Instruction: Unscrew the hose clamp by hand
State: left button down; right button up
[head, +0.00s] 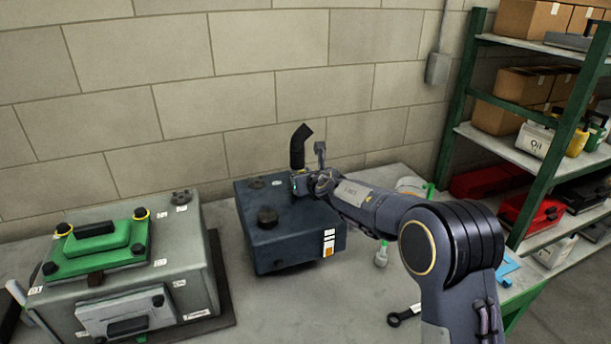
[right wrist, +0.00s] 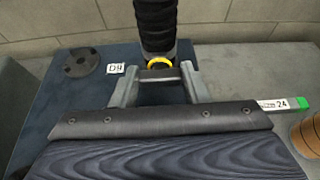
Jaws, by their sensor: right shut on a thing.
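The black hose (head: 299,146) rises from the back of a dark blue box-shaped unit (head: 285,238) and bends to the right at its top. In the right wrist view the ribbed hose (right wrist: 156,22) stands straight ahead, with a yellow ring, part of the hose clamp (right wrist: 160,62), at its base. My right gripper (right wrist: 158,76) is at the hose base, its two fingers closed on a small grey piece of the clamp just in front of the yellow ring. In the head view my right gripper (head: 305,183) partly hides the clamp. My left gripper is not in view.
A grey unit with a green cover (head: 98,248) stands on the bench at left. A small bottle (head: 381,255) and a dark ring-ended tool (head: 400,316) lie right of the blue unit. A green-framed shelf (head: 545,160) stands at right. The block wall is close behind.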

jog(key=o, duration=0.7)
jog(key=shift+b+v, duration=0.8)
jog(key=shift+v, duration=3.1)
